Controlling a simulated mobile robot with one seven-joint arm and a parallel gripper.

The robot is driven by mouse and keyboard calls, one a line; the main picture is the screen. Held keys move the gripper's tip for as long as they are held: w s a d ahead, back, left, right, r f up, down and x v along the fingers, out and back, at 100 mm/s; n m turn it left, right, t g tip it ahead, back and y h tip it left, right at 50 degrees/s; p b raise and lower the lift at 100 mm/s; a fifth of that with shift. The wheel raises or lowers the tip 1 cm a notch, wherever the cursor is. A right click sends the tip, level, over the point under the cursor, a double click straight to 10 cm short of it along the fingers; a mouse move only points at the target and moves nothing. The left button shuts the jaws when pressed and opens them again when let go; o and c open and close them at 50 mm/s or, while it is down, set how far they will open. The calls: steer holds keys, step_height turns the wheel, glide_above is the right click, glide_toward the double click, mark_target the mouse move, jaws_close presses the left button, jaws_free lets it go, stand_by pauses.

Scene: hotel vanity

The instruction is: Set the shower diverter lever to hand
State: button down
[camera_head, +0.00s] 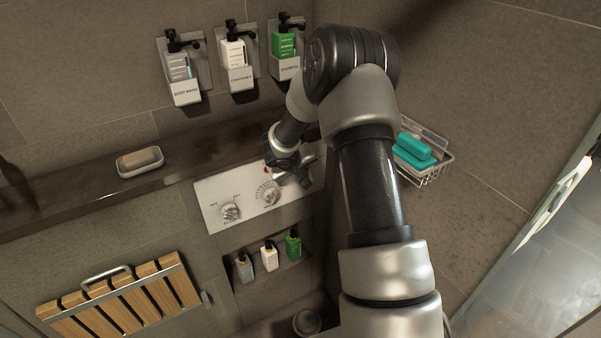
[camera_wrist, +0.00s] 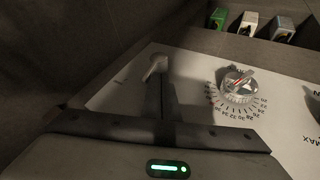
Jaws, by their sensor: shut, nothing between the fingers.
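The white shower control panel (camera_head: 210,190) is on the wall under the ledge. In the wrist view, a pale grey lever (camera_wrist: 154,67) sticks up from the panel (camera_wrist: 120,92), left of the numbered temperature dial (camera_wrist: 238,82). It appears to be the diverter lever; its markings are too faint to read. My gripper (camera_wrist: 162,84) is shut, with its dark fingers right beside or against the lever's near side; I cannot tell whether they touch. In the head view, my gripper (camera_head: 292,170) is at the panel's right end and covers most of the lever.
A second knob (camera_head: 230,211) is at the panel's left. Wall dispensers (camera_head: 237,65) hang above, and small bottles (camera_head: 268,253) stand in a niche below. A soap dish (camera_head: 140,162) is on the ledge. A wire basket (camera_head: 428,170) is right of my arm. A slatted wooden seat (camera_head: 122,300) is lower left.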

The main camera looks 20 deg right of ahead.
steer(key=shift+d+r, duration=0.1)
steer(key=shift+r, duration=0.05)
steer(key=shift+d+r+y+p, duration=0.15)
steer(key=shift+y+p, duration=0.15)
steer(key=shift+p, duration=0.3)
steer(key=shift+d+p, duration=0.15)
steer(key=shift+p, duration=0.15)
